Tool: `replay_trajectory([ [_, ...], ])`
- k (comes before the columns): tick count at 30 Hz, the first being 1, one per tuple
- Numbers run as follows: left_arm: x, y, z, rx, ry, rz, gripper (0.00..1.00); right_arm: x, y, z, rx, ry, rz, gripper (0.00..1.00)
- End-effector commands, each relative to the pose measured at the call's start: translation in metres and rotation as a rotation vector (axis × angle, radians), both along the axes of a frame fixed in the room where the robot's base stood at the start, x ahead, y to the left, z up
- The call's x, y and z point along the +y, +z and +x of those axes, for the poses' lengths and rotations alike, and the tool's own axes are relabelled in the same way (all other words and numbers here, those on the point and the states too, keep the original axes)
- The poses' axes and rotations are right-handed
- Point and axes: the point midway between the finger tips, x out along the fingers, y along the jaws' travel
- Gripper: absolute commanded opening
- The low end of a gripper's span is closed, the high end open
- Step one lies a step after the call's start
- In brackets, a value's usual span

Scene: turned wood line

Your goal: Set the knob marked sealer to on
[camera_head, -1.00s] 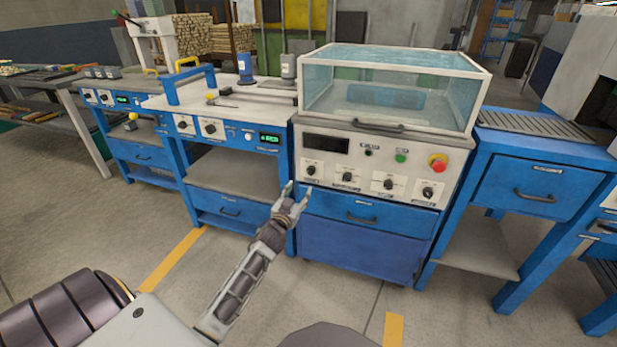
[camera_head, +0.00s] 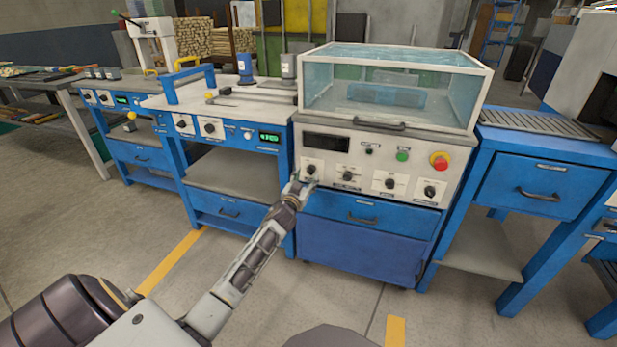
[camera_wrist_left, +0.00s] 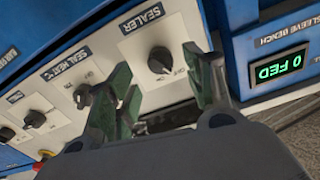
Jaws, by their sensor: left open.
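The sealer knob (camera_wrist_left: 160,60) is a round black knob on a white plate, under a label reading SEALER, in the left wrist view. In the head view it is the leftmost knob (camera_head: 311,170) in the lower row of the machine's white front panel (camera_head: 370,158). My left gripper (camera_wrist_left: 157,88) is open, its two green-tipped fingers either side of the knob in the picture. I cannot tell whether they touch it. In the head view the left gripper (camera_head: 304,184) is at the panel's lower left, just below the knob. My right gripper is not in view.
A seal heat knob (camera_wrist_left: 81,97) sits beside the sealer knob, with more knobs along the row. A red stop button (camera_head: 440,161) and a green button (camera_head: 402,156) are above at right. A blue drawer (camera_head: 365,212) is below, and the sleeve bench (camera_head: 225,170) stands left.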

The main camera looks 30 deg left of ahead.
Motion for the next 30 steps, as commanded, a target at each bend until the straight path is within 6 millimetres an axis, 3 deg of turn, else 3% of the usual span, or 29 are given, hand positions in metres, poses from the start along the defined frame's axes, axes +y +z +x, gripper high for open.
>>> replay_trajectory([
  [15, 0.008, 0.000, 0.032, 0.000, 0.000, 0.001, 0.53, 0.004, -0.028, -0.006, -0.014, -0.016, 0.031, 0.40],
  [27, 0.009, 0.000, 0.035, 0.000, 0.000, 0.001, 0.53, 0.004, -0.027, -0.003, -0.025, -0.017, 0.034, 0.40],
  [30, 0.009, 0.000, 0.034, 0.000, 0.000, 0.001, 0.42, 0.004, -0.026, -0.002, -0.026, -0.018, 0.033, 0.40],
])
